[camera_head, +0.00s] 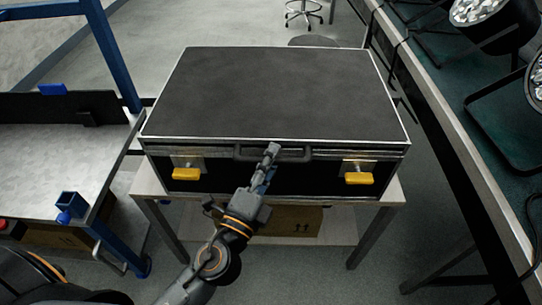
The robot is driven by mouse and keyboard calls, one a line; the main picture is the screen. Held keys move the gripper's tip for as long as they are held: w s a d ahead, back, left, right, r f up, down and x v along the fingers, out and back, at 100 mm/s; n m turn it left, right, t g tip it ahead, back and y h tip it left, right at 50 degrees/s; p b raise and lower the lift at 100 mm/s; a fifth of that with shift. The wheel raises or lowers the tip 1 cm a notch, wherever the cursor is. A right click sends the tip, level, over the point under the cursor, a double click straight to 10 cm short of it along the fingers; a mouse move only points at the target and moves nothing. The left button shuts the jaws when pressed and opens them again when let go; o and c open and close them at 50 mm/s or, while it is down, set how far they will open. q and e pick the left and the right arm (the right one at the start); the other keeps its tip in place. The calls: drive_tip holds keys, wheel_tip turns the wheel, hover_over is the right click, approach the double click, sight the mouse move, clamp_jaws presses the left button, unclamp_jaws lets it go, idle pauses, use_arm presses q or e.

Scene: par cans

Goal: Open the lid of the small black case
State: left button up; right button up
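The small black case (275,95) lies on a small table with its lid down. It has metal edges, a dark front handle (243,153) and two yellow latches, one on the left (186,174) and one on the right (358,178). My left gripper (272,152) reaches up to the middle of the case front, at the handle and the lid seam. Its fingers look close together, but I cannot tell whether they grip the handle or only overlap it in view. My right gripper is not in view.
The small table (394,192) has a lower shelf with a cardboard box (295,222). A metal workbench (45,165) with blue posts stands at left. A long green-topped bench (480,110) with par cans (478,10) runs along the right. A stool (304,14) stands behind.

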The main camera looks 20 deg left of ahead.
use_arm(q)
drive_tip(key=shift+w, duration=0.15)
clamp_jaws()
drive_tip(key=shift+r, duration=0.1)
